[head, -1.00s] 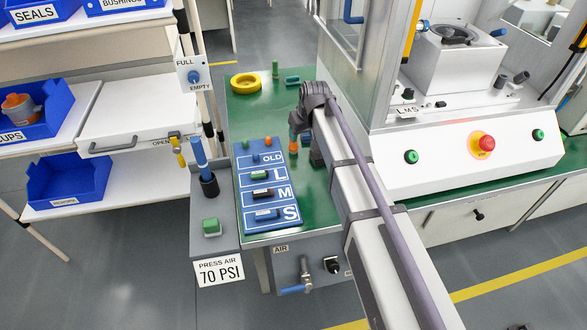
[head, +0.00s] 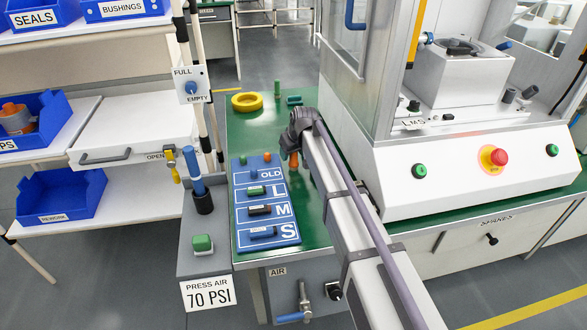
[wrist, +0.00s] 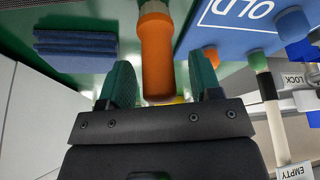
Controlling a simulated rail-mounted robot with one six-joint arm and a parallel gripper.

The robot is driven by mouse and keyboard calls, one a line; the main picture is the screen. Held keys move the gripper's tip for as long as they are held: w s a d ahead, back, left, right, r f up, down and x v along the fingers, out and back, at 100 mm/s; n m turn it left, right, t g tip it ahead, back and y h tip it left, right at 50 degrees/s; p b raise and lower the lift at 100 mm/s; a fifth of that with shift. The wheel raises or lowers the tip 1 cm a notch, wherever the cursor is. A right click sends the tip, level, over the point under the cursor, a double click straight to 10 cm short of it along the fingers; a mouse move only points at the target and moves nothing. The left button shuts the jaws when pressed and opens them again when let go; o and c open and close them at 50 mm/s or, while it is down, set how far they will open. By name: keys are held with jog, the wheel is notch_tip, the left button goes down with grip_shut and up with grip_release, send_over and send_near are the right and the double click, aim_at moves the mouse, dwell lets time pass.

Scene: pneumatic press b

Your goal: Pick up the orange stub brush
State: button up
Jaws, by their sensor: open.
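The orange stub brush (wrist: 156,58) stands out in the wrist view as a thick orange handle with a pale collar at its top end. My gripper (wrist: 161,80) is open, with one green-padded finger on each side of the handle. I cannot tell whether either pad touches it. In the head view a bit of orange, likely the brush (head: 293,160), shows just below my wrist. The rest of it and the gripper fingers are mostly hidden there by my arm.
A blue board (head: 265,205) marked OLD, L, M, S lies left of my arm, with small pegs and blocks on it. A dark blue block (wrist: 75,45) lies left of the brush in the wrist view. A yellow ring (head: 247,102) is farther back. The white press (head: 470,160) stands right.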

jog(key=shift+w+a+f, duration=0.15)
jog(key=shift+w+f, duration=0.05)
jog(key=shift+f, duration=0.45)
jog(key=shift+r, duration=0.25)
jog(key=c, duration=1.1)
